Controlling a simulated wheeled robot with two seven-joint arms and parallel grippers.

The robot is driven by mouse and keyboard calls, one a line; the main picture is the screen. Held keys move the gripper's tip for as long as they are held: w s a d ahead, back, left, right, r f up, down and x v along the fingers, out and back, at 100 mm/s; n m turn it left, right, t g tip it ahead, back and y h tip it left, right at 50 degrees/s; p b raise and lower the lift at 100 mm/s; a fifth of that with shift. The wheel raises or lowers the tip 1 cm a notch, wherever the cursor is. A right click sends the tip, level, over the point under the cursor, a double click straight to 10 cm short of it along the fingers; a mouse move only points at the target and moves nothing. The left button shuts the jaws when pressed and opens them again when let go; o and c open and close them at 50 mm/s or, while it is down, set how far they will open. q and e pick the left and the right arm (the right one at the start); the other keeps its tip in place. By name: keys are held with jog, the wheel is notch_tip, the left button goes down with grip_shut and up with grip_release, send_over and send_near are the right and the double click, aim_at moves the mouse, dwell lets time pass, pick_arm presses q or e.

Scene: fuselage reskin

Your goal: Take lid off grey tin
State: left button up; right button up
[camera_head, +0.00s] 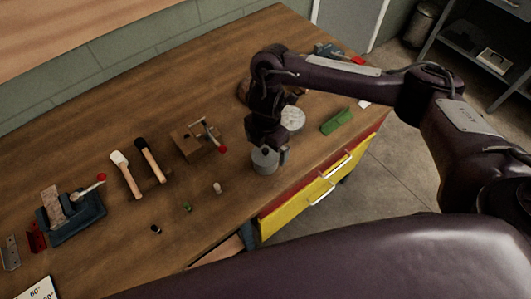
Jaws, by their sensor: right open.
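The grey tin (264,164) stands upright on the wooden workbench near its front edge, right of the middle of the view. My right gripper (268,148) points down right over the tin, its fingers open at the tin's upper rim. The gripper hides most of the tin's top, so I cannot tell whether a lid sits on it or whether the fingers touch it. My left gripper is not in view.
A pale round disc (293,118) and a green block (337,121) lie behind and right of the tin. A wooden block with a clamp (194,142) stands left. Small pieces lie in front.

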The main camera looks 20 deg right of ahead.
jog(key=shift+f, duration=0.65)
jog(key=c, duration=1.1)
jog(key=shift+o, duration=0.2)
jog(key=shift+r, duration=0.15)
